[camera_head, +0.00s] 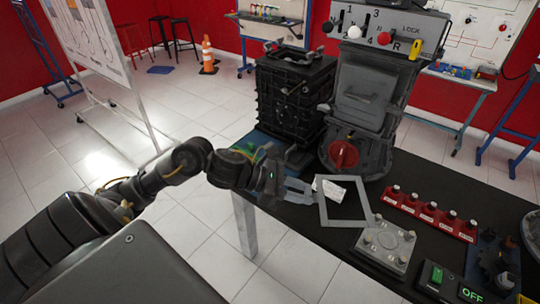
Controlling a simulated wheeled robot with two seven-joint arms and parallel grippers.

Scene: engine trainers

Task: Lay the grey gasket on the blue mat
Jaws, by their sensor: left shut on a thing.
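The grey gasket (321,206) is a thin, flat square frame. My left gripper (306,191) is shut on its left side, over the front part of the black table. The gasket's near right corner overlaps the studded metal plate (386,247) in view; I cannot tell whether they touch. A blue surface (263,141), which looks like the blue mat, lies at the table's left end beside the black ribbed block. My left wrist partly hides it. My right gripper is out of view.
A white paper (329,189) shows through the gasket. The black ribbed block (291,97) and a grey housing with a red knob (343,155) stand behind. A red strip with several knobs (430,213) and a green switch (437,275) are to the right.

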